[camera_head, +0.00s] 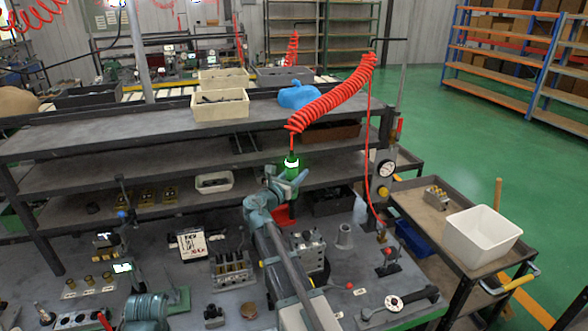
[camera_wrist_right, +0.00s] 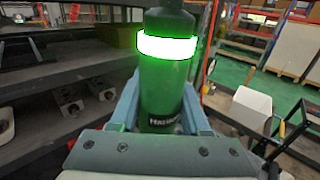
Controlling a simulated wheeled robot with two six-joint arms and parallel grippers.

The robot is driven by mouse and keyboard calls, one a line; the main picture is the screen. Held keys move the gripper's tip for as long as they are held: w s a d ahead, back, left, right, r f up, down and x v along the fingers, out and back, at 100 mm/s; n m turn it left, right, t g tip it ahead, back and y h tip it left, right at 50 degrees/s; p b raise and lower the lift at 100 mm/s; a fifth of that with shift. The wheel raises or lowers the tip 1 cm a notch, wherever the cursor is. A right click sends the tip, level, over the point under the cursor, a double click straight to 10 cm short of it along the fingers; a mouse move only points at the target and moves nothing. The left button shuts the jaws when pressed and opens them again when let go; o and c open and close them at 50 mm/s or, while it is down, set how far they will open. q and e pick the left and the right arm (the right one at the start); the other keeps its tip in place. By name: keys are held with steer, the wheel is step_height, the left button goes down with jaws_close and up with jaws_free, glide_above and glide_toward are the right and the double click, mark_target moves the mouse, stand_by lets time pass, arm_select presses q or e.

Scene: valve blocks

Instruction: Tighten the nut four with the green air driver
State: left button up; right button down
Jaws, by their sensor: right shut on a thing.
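The green air driver (camera_head: 292,162) is upright at the end of the red coiled hose (camera_head: 335,92), with a lit white-green band. My right gripper (camera_head: 287,186) is shut around its body, and the right wrist view shows the driver (camera_wrist_right: 165,85) between the fingers. The driver's lower end is mostly hidden by my arm. A metal valve block (camera_head: 308,252) stands on the bench just below and right of the driver. Another block (camera_head: 232,268) with several upright parts is to its left. Nut four cannot be told apart. My left gripper is not seen.
A shelf rack (camera_head: 120,132) spans the back of the bench. A gauge (camera_head: 386,168) is on the right post. A white bin (camera_head: 476,236) is on the side cart.

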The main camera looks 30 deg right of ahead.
steer(key=shift+w+f, duration=0.1)
steer(key=shift+f, duration=0.15)
step_height(320, 180, down, 4)
steer(key=b, duration=0.5)
steer(key=shift+f, duration=0.2)
steer(key=shift+f+b, duration=1.9)
stand_by(4.6)
steer(key=shift+r, duration=0.1)
